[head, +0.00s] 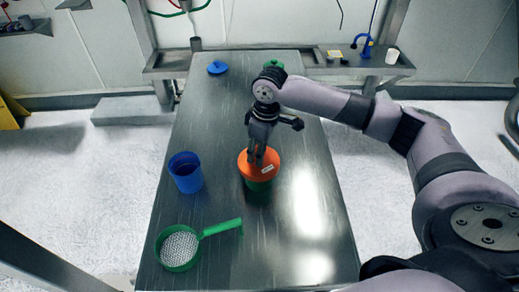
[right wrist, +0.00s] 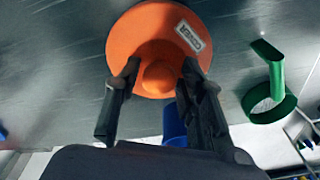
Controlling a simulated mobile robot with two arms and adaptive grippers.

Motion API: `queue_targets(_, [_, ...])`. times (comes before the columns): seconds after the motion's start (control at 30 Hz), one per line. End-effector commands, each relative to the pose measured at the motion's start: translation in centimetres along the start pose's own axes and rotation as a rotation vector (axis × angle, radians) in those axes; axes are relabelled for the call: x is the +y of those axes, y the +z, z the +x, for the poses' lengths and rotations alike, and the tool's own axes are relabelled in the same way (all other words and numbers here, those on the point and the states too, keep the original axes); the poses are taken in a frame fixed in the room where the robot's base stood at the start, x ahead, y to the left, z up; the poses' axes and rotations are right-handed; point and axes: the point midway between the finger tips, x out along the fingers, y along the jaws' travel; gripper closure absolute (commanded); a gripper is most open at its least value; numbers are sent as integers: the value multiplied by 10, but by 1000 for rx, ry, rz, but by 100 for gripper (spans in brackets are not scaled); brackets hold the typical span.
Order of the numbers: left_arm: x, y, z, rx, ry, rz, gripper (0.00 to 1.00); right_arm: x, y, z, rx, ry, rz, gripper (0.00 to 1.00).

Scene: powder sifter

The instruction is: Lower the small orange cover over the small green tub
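The tub's green side shows just below the cover's rim. In the right wrist view the cover (right wrist: 150,30) has a round knob and a white label, and hides the tub. My right gripper (head: 262,158) reaches down onto the cover from above. My left gripper is not in view.
A blue tub (head: 186,173) stands left of the green tub. A green-handled sieve (head: 180,249) lies at the front left. A blue lid (head: 217,68) and a green lid (head: 274,64) lie at the far end. The table's right side (head: 310,200) is clear.

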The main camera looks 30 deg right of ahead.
Motion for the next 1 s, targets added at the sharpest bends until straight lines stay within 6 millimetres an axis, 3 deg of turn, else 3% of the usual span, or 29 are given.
queue_targets(0.17, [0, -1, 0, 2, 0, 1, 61, 0, 0, 0, 0, 0, 0, 51])
queue_targets(0.53, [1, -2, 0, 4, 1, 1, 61, 0, 0, -6, 1, 1, 0, 51])
queue_targets(0.67, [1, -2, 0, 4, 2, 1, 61, 0, -1, -26, 3, 1, -1, 51])
queue_targets(1.0, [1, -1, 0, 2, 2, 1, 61, 1, -1, -96, 3, 2, 0, 51])
